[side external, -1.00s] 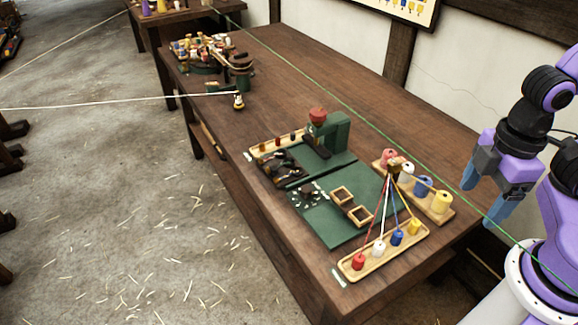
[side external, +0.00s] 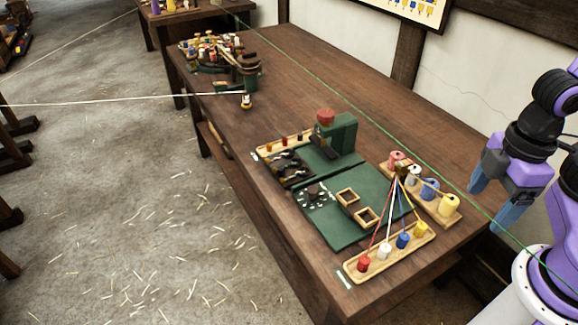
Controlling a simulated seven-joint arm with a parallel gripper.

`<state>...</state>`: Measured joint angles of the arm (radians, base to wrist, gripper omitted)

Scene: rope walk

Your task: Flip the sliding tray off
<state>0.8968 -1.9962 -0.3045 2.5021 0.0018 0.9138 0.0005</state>
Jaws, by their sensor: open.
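I cannot tell which piece is the sliding tray. A long wooden tray (side external: 349,266) at the table's near end bears red, white, blue and yellow bobbins with strands rising to a brown top piece (side external: 402,169). Another narrow wooden tray (side external: 264,152) with small pegs lies along the left edge, by a green block device with a red knob (side external: 325,116). A dark tray of parts (side external: 290,170) lies in front of that device. My gripper (side external: 490,203) is open and empty, fingers pointing down, right of the table's near end and apart from everything there.
A rack (side external: 443,221) of coloured spools stands at the right. A green line (side external: 350,125) runs across the table. A cluttered device (side external: 215,55) stands at the far end; the middle back is clear.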

